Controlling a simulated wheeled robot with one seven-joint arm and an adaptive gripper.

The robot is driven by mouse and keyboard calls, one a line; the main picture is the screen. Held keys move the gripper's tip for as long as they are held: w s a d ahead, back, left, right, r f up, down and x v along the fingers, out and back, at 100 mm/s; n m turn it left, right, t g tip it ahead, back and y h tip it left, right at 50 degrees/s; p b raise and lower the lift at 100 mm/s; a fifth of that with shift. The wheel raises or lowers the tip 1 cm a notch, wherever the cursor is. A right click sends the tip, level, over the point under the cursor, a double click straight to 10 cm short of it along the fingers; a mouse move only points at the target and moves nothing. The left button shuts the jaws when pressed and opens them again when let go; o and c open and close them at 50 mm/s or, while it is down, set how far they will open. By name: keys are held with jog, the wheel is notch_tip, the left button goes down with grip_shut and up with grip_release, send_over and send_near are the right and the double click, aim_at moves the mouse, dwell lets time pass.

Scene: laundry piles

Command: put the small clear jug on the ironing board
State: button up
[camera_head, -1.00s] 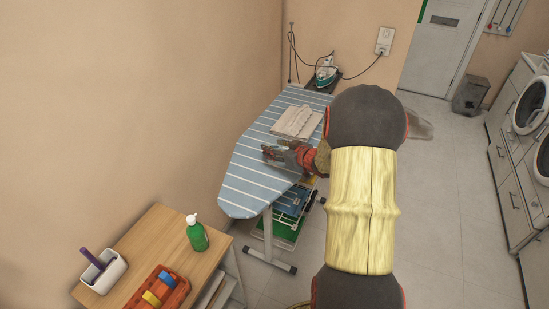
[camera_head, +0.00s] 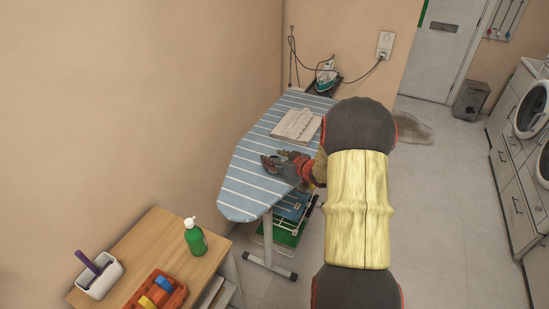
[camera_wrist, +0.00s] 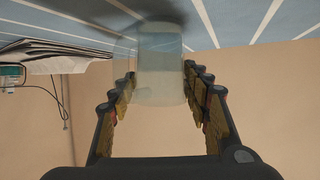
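The small clear jug (camera_wrist: 160,80) is see-through and sits between my two fingers in the wrist view. My gripper (camera_wrist: 159,78) has a fingertip against each side of it. In the head view my gripper (camera_head: 272,164) is over the near half of the ironing board (camera_head: 245,190), which is blue with white stripes. The jug is too faint to make out there. The board also fills the top of the wrist view (camera_wrist: 265,22), with a dark shadow close to the jug; I cannot tell whether they touch.
A folded pale cloth (camera_head: 297,125) lies on the board beyond my gripper. An iron (camera_head: 326,78) stands at the far end, its cord running to the wall outlet. A wooden table (camera_head: 140,245) with a green bottle (camera_head: 195,237) is at the near left. Bare board lies nearest me.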

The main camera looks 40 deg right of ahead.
jog(key=o, duration=0.3)
jog(key=shift+o, duration=0.2)
jog(key=shift+r, duration=0.2)
jog(key=p+v, duration=0.3)
jog(key=v, duration=0.9)
jog(key=w+a+r+g+h, duration=0.2)
jog(key=a+r+g+h, duration=0.15)
jog(key=a+r, duration=0.9)
jog(key=s+a+r+g+y, duration=0.3)
jog(key=s+a+g+y, duration=0.1)
jog(key=s+a, duration=1.6)
jog(key=a, duration=0.4)
jog(key=shift+s+a+r+n+y, duration=0.2)
jog(key=shift+s+a+n+y, duration=0.1)
jog(key=shift+s+y, duration=0.1)
